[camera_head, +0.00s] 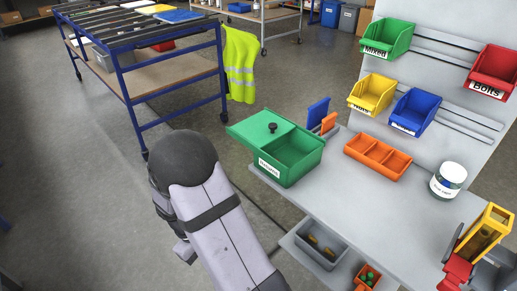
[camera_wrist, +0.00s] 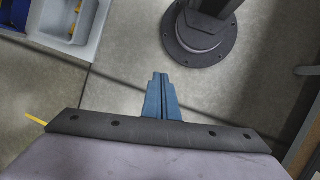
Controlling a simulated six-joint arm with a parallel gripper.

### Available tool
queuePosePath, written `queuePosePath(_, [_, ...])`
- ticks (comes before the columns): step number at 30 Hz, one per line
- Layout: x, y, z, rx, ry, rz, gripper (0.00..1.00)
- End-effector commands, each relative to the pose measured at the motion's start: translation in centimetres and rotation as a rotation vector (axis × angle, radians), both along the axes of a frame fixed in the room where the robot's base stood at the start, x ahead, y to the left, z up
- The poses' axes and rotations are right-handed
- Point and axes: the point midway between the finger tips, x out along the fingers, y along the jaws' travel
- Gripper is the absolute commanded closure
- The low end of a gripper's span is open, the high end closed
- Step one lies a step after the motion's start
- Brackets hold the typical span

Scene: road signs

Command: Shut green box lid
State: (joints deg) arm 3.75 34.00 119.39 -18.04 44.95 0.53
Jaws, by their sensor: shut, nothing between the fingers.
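The green box (camera_head: 284,173) stands at the left end of the grey bench, with a white label on its front. Its flat green lid (camera_head: 255,130) with a black knob (camera_head: 272,127) is shifted to the left, covering the left part and sticking out past the left side. The right part of the box is open and looks empty. My gripper (camera_wrist: 160,78) shows in the wrist view with its blue fingers together, nothing between them, above bare floor. The box is not in the wrist view, and the fingers cannot be made out in the head view.
An orange divided tray (camera_head: 377,157) and a white jar (camera_head: 448,179) stand right of the box. Blue and orange pieces (camera_head: 318,115) stand behind it. A grey bin (camera_head: 321,242) sits below the bench's front edge. A blue-framed cart (camera_head: 135,60) stands behind left.

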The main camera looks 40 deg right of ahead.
Motion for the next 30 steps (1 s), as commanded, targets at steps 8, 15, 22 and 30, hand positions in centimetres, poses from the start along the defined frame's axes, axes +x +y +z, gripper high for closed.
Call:
queuePosePath(8, [12.0,-11.1,-1.8,-0.393,-0.014,0.218,1.0])
queuePosePath(15, [22.4,-19.5,13.4,-0.935,-0.228,0.187,1.0])
queuePosePath(22, [22.8,-21.6,23.9,-1.321,-0.38,0.038,1.0])
queuePosePath(30, [21.7,-21.6,24.7,-1.375,-0.456,-0.081,1.0])
